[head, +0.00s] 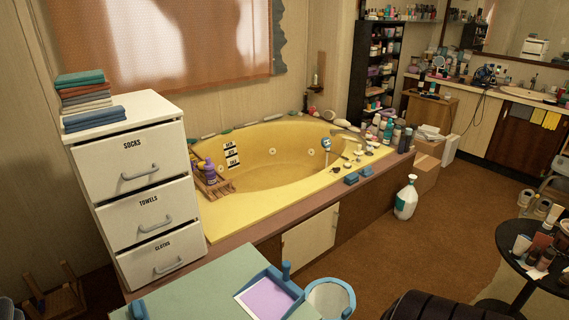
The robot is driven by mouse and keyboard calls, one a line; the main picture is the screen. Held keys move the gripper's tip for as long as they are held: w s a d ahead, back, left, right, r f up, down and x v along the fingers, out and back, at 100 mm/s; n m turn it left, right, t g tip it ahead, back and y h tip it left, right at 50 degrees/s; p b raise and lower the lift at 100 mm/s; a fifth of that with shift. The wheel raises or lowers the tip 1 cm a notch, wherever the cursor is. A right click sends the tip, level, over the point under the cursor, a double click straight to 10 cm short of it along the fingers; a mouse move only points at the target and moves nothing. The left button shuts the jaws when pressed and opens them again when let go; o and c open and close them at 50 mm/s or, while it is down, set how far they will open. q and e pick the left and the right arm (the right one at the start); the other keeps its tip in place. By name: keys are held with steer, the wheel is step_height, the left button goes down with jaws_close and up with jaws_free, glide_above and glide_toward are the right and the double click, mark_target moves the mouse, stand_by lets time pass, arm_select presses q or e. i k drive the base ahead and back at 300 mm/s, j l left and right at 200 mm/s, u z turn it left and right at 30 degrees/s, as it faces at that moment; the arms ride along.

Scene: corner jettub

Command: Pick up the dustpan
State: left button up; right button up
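A blue-edged, dustpan-like item with a flat lilac inside (268,299) is at the bottom centre of the head view. It lies at the right end of a pale green surface (205,288). A short blue upright part (286,268) stands at its back corner and looks like its handle. The front of the item is cut off by the picture's lower edge. Neither of my grippers shows in the head view.
A pale bucket with a blue rim (331,298) stands close to its right. A white drawer cabinet (144,190) is behind left, and a yellow tub (240,210) is behind. A dark ridged seat (440,308) is at the lower right. Brown floor (400,250) lies open between.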

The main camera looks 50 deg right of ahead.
mark_target(271, 294)
steer(key=z, duration=1.5)
